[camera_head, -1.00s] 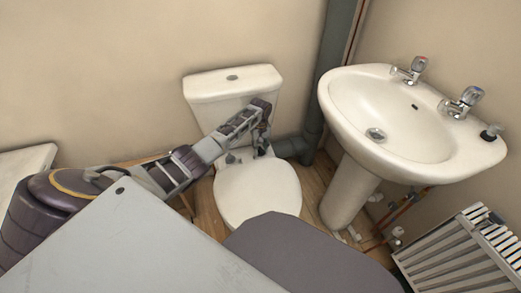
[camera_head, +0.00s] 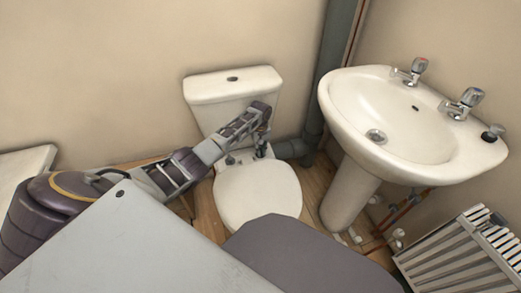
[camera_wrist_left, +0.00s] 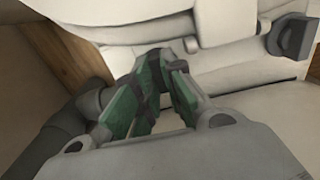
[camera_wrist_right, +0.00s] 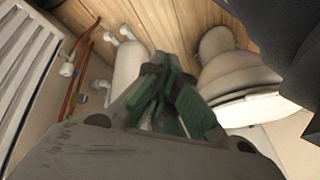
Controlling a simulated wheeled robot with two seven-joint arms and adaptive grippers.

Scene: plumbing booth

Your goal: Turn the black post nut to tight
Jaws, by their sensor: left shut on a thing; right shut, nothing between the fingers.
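The white toilet (camera_head: 258,190) stands against the back wall with its cistern (camera_head: 234,95) behind. My left gripper (camera_head: 263,148) reaches down behind the seat, at the right side of the pan's back. In the left wrist view its green fingers (camera_wrist_left: 153,68) are shut on a dark piece, the black post nut (camera_wrist_left: 153,72), mostly hidden between the fingertips. A second black post (camera_head: 231,158) stands to the left, apart from the gripper; it also shows in the left wrist view (camera_wrist_left: 290,38). My right gripper (camera_wrist_right: 163,75) is shut and empty, seen only in the right wrist view.
A white basin (camera_head: 400,125) on a pedestal (camera_head: 347,195) stands to the right. A grey soil pipe (camera_head: 330,70) rises beside the toilet. A white radiator (camera_head: 455,250) and copper pipes (camera_head: 405,205) are at lower right.

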